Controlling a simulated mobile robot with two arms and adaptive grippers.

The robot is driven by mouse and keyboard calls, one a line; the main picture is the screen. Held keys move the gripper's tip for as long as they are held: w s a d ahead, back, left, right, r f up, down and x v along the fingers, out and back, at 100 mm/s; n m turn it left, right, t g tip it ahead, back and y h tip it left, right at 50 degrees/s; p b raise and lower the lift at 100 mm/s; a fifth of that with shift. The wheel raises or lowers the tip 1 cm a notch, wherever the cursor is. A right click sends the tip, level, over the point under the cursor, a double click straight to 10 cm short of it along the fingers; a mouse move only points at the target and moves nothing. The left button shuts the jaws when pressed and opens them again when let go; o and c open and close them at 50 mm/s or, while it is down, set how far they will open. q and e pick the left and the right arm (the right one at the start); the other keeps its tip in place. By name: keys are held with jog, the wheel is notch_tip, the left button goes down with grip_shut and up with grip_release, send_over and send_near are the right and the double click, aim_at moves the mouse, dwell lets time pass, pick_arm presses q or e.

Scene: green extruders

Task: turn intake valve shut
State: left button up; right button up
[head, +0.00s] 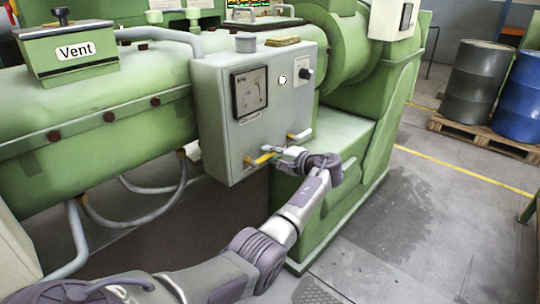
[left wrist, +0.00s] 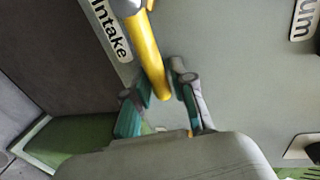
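The intake valve has a yellow lever handle (head: 264,158) low on the front of the grey control box (head: 222,130). In the left wrist view the yellow handle (left wrist: 149,58) slants down from its metal pivot, beside a label reading "Intake" (left wrist: 110,28). My left gripper (head: 281,153) is at the free end of this handle. My right gripper is not in view.
A second lever (head: 300,136) sits to the right on the same box, close to my left gripper. A gauge (head: 250,92) and a black knob (head: 306,74) are above. The green machine (head: 345,150) stands behind; drums (head: 472,82) stand on a pallet at the right. Floor between is clear.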

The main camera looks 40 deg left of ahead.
pick_arm(q)
jog(key=shift+o, duration=0.9)
jog(key=w+v, duration=0.1)
jog(key=v, duration=1.1)
jog(key=shift+s, duration=0.5)
